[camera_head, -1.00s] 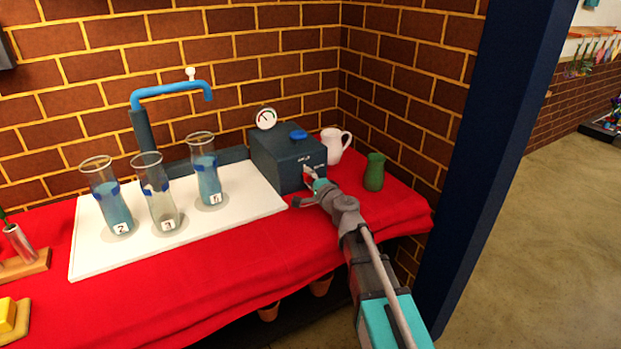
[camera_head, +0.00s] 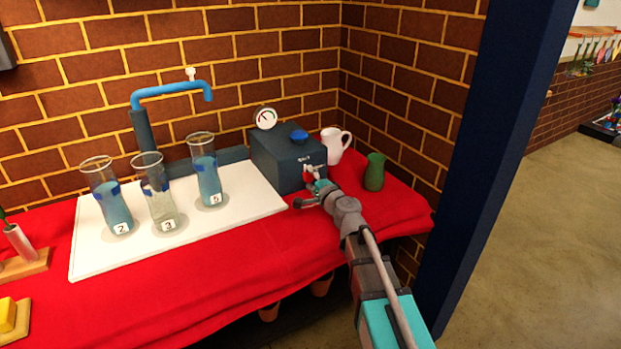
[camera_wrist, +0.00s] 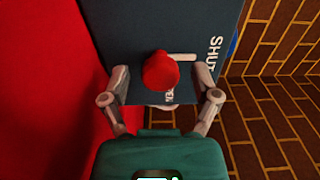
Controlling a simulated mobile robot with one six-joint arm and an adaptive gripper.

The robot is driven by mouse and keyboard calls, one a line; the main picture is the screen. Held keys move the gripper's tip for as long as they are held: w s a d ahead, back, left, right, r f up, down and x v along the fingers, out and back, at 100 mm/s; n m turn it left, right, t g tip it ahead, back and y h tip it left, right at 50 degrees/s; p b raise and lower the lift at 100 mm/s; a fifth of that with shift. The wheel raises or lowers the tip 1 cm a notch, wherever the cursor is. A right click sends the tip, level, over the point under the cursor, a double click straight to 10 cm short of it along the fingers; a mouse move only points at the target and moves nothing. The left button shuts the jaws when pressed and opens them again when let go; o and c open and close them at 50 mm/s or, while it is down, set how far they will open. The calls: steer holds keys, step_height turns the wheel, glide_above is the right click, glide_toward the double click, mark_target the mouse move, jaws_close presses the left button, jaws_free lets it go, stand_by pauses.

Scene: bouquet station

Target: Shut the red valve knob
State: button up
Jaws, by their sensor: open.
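The red valve knob (camera_wrist: 160,72) is on the front face of the dark blue-grey box (camera_head: 280,160). It also shows in the head view (camera_head: 311,177), partly covered by my gripper. A white pointer (camera_wrist: 182,57) extends from the knob toward the side with the word SHUT (camera_wrist: 214,54). A second label is partly hidden by the knob and unreadable. My gripper (camera_wrist: 161,75) is open, one finger on either side of the knob. Contact with the knob cannot be told.
A blue knob (camera_head: 299,136) and a gauge (camera_head: 266,118) sit on the box. A white jug (camera_head: 335,145) and a green vase (camera_head: 374,172) stand to its right. Several numbered glass cylinders (camera_head: 161,195) stand on the white board (camera_head: 150,251) to the left.

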steer(key=v, duration=1.1)
steer(key=shift+s+d, duration=0.1)
steer(key=shift+d, duration=0.1)
